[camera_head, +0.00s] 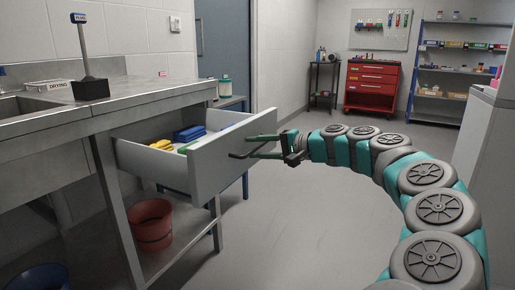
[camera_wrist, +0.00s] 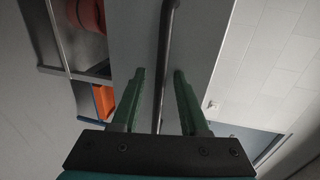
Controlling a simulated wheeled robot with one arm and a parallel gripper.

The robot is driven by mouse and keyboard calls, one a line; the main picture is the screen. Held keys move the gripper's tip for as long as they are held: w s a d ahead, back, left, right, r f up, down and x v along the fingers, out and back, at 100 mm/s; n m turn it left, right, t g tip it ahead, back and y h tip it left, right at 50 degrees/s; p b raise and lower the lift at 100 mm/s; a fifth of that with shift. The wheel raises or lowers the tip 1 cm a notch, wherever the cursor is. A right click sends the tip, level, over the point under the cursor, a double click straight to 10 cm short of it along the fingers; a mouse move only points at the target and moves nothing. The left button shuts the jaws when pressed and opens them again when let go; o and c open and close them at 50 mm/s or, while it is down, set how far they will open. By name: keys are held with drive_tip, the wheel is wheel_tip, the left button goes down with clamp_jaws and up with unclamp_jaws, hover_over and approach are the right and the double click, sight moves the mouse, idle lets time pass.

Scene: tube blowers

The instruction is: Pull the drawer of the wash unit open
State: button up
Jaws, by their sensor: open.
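The wash unit (camera_head: 115,115) is a steel sink counter at the left. Its grey drawer (camera_head: 207,165) stands out from under the worktop, with yellow, blue and green folded items visible inside. My gripper (camera_head: 252,147) is at the outer face of the drawer front, its green fingers pointing at it. In the wrist view, a dark bar handle (camera_wrist: 169,45) runs along the pale drawer front (camera_wrist: 205,45). The handle lies between the two open fingers of my gripper (camera_wrist: 159,72). I cannot tell whether either finger touches it.
A red bucket (camera_head: 151,226) stands on the wash unit's lower shelf. A small table (camera_head: 232,102) stands behind the drawer. The floor (camera_head: 285,215) right of the drawer is clear. A red tool cabinet (camera_head: 372,88) and a shelf rack (camera_head: 457,75) stand at the back.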

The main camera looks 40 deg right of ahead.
drive_tip(key=v, duration=0.7)
drive_tip(key=shift+s, duration=0.35)
drive_tip(key=shift+s+d, duration=0.15)
drive_tip(key=shift+d, duration=0.05)
